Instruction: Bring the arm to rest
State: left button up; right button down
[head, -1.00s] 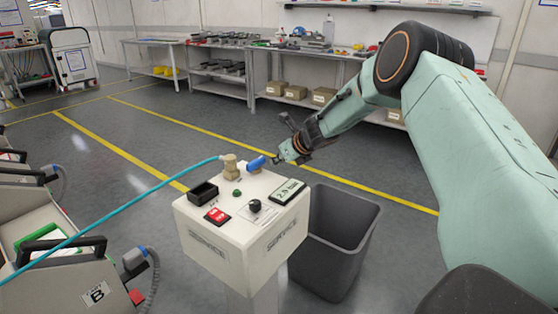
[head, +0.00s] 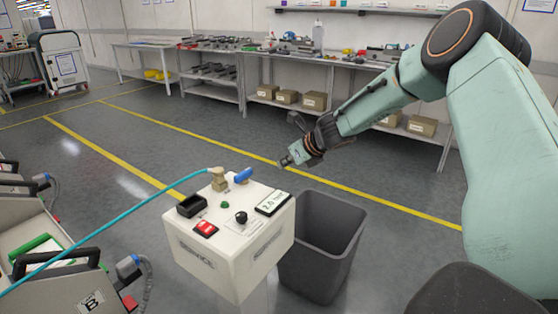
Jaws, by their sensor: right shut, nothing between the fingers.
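My right arm comes in from the right edge, green with a dark elbow joint. Its gripper (head: 287,161) is shut and empty, in the air above the floor behind the service box. It is apart from the box and to the right of the blue handle (head: 243,175). The white service box (head: 215,256) stands in the middle with a red switch, a black knob, a green button and a small display on top. A teal hose (head: 120,221) runs from the left to the brass fitting (head: 219,181) on the box. My left gripper is not in view.
A dark grey bin (head: 322,247) stands right of the box, below my right arm. Workbenches (head: 275,108) with tools and cartons line the back wall. The floor between is clear, with yellow lines.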

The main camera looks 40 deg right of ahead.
jog(key=shift+s+d+r, duration=0.15)
jog(key=shift+s+r, duration=0.1)
jog(key=shift+s, duration=0.1)
dwell(0.4)
